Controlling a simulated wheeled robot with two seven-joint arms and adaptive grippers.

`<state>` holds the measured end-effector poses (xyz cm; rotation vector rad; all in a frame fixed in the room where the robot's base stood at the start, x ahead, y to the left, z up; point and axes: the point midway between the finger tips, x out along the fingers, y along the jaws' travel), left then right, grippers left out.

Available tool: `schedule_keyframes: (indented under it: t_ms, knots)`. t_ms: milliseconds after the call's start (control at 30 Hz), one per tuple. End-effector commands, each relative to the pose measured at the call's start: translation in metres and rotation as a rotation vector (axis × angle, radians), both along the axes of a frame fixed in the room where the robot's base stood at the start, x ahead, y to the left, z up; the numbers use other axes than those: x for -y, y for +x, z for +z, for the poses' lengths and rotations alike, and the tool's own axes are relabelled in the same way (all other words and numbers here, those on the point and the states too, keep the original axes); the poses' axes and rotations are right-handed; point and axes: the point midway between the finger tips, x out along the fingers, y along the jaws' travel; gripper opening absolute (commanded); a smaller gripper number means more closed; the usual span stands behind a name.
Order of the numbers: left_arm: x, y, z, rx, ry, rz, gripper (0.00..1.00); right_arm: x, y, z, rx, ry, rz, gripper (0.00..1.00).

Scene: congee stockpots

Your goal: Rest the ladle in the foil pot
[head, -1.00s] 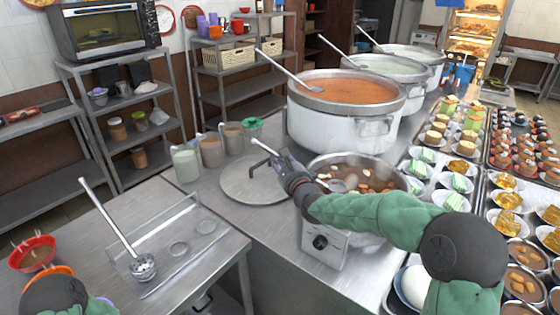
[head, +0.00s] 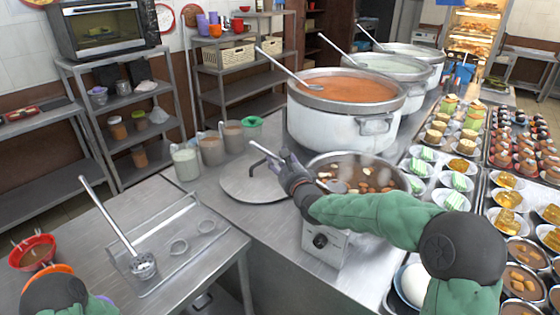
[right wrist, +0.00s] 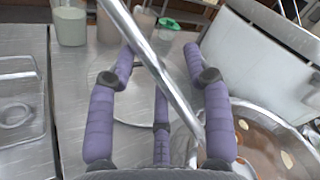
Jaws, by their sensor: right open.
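A steel ladle (head: 262,149) leans in a steel pot of brown soup (head: 400,190), its bowl at the soup and its handle over the rim to the left. My right gripper (head: 284,163) is at this handle, open. In the right wrist view the handle (right wrist: 150,62) runs slantwise between the spread purple fingers of the right gripper (right wrist: 160,70). Contact with the fingers is unclear. No pot is clearly foil. Of my left arm only a part shows at the bottom left; its gripper is not seen.
A large pot of orange congee (head: 345,127) stands behind, with more pots beyond. A round lid (head: 245,190) lies left of the soup pot, near several filled cups (head: 212,150). Dishes crowd the right.

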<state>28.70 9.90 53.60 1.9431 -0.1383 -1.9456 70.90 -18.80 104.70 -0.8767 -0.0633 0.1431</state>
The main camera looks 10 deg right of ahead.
Motion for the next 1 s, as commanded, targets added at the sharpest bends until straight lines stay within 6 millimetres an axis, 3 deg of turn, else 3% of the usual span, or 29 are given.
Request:
schedule_keyframes:
  t_ms: [167, 700, 1000]
  knots:
    - [0.0, 0.0, 0.0, 0.0, 0.0, 0.0, 0.4, 0.003, -0.015, 0.001, 0.002, -0.001, -0.001, 0.5]
    - [0.0, 0.0, 0.0, 0.0, 0.0, 0.0, 0.4, 0.016, -0.099, 0.002, 0.004, -0.001, -0.002, 0.5]
    - [0.0, 0.0, 0.0, 0.0, 0.0, 0.0, 0.4, 0.018, -0.117, 0.001, 0.002, -0.001, -0.001, 0.5]
